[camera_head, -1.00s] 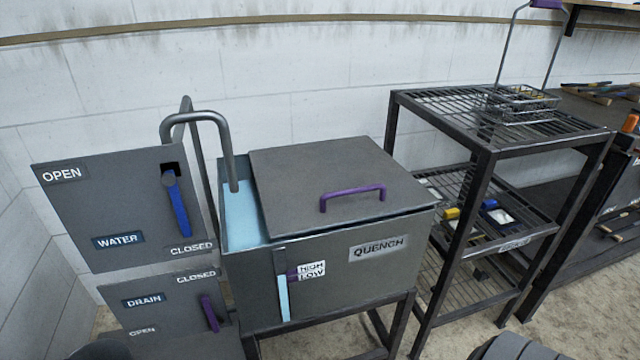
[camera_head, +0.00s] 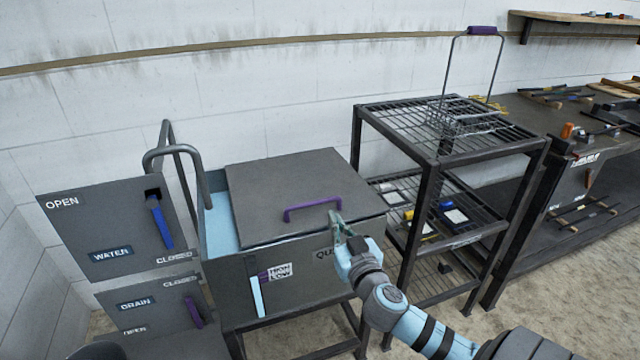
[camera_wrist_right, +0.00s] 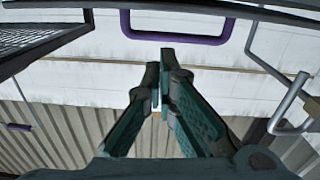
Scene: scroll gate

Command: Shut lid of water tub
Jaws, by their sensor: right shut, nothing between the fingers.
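The water tub (camera_head: 300,283) is a grey box on a dark stand, with a QUENCH label partly hidden by my right gripper. Its flat grey lid (camera_head: 285,185) covers most of the top and leaves a strip of light blue water (camera_head: 220,222) showing at the left. The lid's purple handle (camera_head: 312,206) also shows at the top of the right wrist view (camera_wrist_right: 180,37). My right gripper (camera_head: 338,222) is shut and empty, at the front right of the lid, close to the handle's right end. It also shows in the right wrist view (camera_wrist_right: 160,80). My left gripper is out of view.
A bent pipe (camera_head: 185,150) rises at the tub's left, beside the WATER panel (camera_head: 100,230) and the DRAIN panel (camera_head: 150,305). A dark wire shelf rack (camera_head: 430,170) stands close on the right, with a purple-handled basket (camera_head: 465,120) on top.

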